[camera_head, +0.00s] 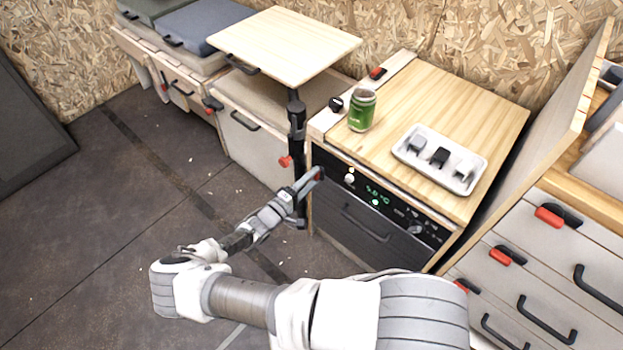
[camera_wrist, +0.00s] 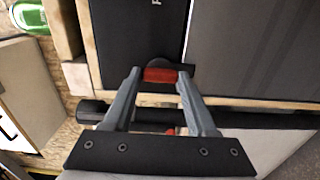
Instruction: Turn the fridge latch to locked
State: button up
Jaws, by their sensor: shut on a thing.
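The fridge (camera_head: 360,218) has a dark front with a lit control strip and stands under a wooden counter. Its latch (camera_wrist: 160,75) has a red grip on a dark mount at the edge of the dark front. In the wrist view my gripper (camera_wrist: 158,80) has its two grey fingers on either side of the red grip, shut on it. In the head view my gripper (camera_head: 315,176) reaches the upper left corner of the fridge front and mostly hides the latch. I cannot tell how far the latch is turned.
A green can (camera_head: 362,110) and a white tray (camera_head: 440,160) with several small items stand on the counter (camera_head: 450,100). A small table (camera_head: 285,42) on a black post (camera_head: 297,130) stands close left of my gripper. Drawers are at right; the floor at left is clear.

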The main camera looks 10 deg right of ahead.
jog(key=o, duration=1.4)
jog(key=shift+c, duration=0.2)
jog(key=shift+a, duration=0.15)
jog(key=p+v, duration=0.1)
jog(key=v, duration=1.6)
jog(key=shift+s+p, duration=0.15)
jog(key=shift+p, duration=0.15)
